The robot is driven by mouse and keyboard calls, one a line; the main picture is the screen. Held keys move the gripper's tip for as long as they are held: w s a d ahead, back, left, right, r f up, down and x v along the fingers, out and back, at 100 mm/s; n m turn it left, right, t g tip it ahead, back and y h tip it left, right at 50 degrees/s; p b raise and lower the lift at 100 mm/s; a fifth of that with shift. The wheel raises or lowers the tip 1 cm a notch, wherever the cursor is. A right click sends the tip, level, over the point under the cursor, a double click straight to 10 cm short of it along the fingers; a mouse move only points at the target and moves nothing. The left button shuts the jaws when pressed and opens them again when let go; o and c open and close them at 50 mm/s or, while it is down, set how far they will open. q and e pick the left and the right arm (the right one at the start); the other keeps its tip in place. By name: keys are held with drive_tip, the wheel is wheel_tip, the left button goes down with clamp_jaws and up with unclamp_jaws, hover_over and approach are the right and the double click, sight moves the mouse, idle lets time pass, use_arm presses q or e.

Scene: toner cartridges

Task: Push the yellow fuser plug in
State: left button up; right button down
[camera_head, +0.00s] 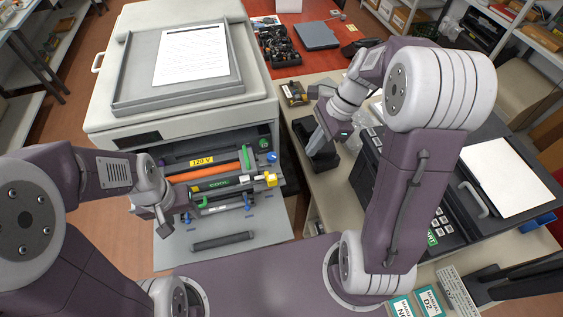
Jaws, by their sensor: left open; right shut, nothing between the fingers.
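A small yellow plug (271,179) sits at the right end of the dark fuser unit (232,182) marked COOL, inside the open front of the printer (140,118). I cannot tell how deep the plug sits. My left gripper (164,226) is open and empty, at the left side of the printer's opening and well apart from the plug. My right gripper (317,141) is shut and empty, to the right of the printer and apart from the plug. It is above a black holder on the bench.
An orange bar (205,173) and a yellow 120 V label (202,161) are behind the fuser. A dark roller (222,241) lies on the lowered front door (262,226). A black keypad device (510,190) with paper is at the right. A red table (300,25) is behind.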

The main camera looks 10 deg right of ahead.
drive_tip(key=p, duration=0.2)
hover_over(284, 180)
wheel_tip(284, 180, down, 10)
drive_tip(key=shift+s+r, duration=0.15)
drive_tip(key=shift+r, duration=0.1)
